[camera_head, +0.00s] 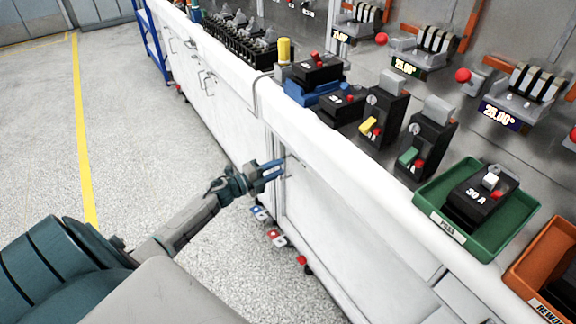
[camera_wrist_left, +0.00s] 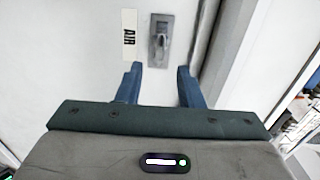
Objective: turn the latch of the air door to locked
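The air door (camera_wrist_left: 85,40) is a white cabinet panel with a paper label reading "AIR" (camera_wrist_left: 129,35). Right of the label, near the door's edge, is the latch (camera_wrist_left: 161,40), a small grey metal plate with a handle that appears upright. My left gripper (camera_wrist_left: 158,74) is open and empty. Its two blue fingers point at the door, and the latch shows beyond the gap between them, apparently untouched. In the head view my left gripper (camera_head: 284,169) is at the front of the white bench cabinet and the latch cannot be made out there. My right gripper is not in view.
The white bench top (camera_head: 345,150) runs above the gripper. It carries black breakers, a yellow cylinder (camera_head: 284,50), a green tray (camera_head: 447,228) and an orange tray (camera_head: 520,285). Red and blue tags (camera_head: 275,237) are low by the cabinet. The floor at left is clear.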

